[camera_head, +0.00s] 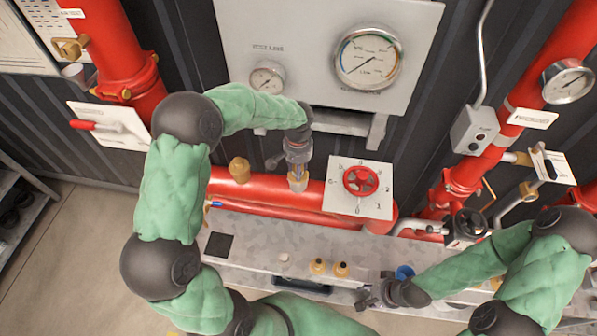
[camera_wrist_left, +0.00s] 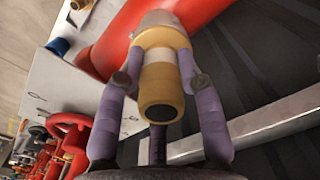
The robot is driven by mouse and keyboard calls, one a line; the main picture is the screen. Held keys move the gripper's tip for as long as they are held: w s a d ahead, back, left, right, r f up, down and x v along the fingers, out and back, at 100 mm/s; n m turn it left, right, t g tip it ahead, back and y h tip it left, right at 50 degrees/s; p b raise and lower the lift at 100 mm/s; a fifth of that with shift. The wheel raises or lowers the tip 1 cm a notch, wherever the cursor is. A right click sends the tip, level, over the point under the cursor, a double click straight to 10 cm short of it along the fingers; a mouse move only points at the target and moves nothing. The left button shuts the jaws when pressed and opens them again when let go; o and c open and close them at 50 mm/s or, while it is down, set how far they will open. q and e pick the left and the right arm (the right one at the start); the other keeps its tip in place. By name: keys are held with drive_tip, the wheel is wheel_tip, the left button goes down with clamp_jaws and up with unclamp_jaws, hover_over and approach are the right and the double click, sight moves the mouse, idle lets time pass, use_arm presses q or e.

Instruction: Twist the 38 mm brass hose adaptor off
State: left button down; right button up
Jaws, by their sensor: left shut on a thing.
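The brass hose adaptor (camera_wrist_left: 162,88) fills the middle of the left wrist view, with a pale band around it and a dark open end towards the camera. A silvery collar (camera_wrist_left: 160,20) lies directly behind it, against the red pipe. My left gripper (camera_wrist_left: 163,78) has a purple finger on each side of the adaptor and is shut on it. In the head view, the left gripper (camera_head: 298,166) reaches down over the adaptor (camera_head: 298,183) at the red pipe. My right gripper (camera_head: 372,297) is low over the bench's front edge; its fingers are too small to judge.
Another brass fitting (camera_head: 239,170) stands on the red pipe (camera_head: 228,186), left of the adaptor. A red handwheel (camera_head: 360,181) on a white plate is close on the right. The grey bench (camera_head: 265,245) below carries two small brass pieces (camera_head: 318,267) and a blue cup (camera_head: 404,272).

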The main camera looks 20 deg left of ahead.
use_arm(q)
drive_tip(key=shift+s+a+f+n, duration=0.1)
drive_tip(key=shift+n, duration=0.4)
drive_tip(key=shift+n+b, duration=0.35)
drive_tip(key=shift+n, duration=0.05)
drive_tip(key=shift+a, duration=0.1)
drive_tip(key=shift+r+p, duration=1.9)
drive_tip(key=shift+r, duration=1.2)
